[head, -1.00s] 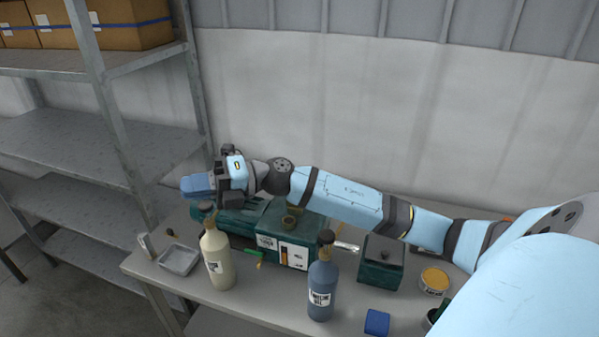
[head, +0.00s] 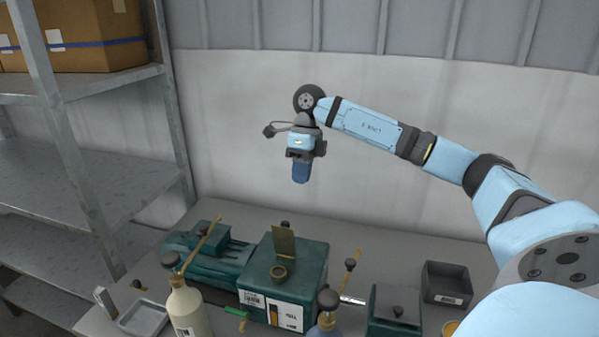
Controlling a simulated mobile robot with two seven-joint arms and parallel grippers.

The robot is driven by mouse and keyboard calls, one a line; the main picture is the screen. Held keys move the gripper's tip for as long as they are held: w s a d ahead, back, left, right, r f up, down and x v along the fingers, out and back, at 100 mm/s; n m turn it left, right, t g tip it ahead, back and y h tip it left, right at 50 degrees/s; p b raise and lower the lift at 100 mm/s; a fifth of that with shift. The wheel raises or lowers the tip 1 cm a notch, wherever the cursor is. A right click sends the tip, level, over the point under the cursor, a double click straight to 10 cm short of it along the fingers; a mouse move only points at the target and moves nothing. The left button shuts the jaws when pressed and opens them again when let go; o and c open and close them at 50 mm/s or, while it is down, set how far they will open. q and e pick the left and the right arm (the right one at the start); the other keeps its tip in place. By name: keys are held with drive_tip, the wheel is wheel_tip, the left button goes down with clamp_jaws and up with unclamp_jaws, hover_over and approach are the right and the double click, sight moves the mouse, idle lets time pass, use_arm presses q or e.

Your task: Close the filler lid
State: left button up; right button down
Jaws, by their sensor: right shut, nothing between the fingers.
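The filler lid (head: 284,244) is a small brass-coloured flap standing upright, open, on top of the green tank (head: 312,262). In front of it is the round filler neck (head: 278,272), with its dark mouth uncovered. My right gripper (head: 301,176) hangs in the air above the tank, pointing down, its blue fingers shut and empty. It is well clear of the lid and touches nothing. My left gripper is not in view.
A grey bin (head: 446,284) and a green box (head: 395,315) are at right. A metal shelf (head: 75,180) stands left.

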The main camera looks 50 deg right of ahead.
sight(285, 238)
drive_tip(key=s+a+f+p, duration=0.2)
drive_tip(key=a+f, duration=0.3)
drive_tip(key=f, duration=0.2)
drive_tip(key=shift+a, duration=0.2)
drive_tip(key=shift+s+r, duration=0.1)
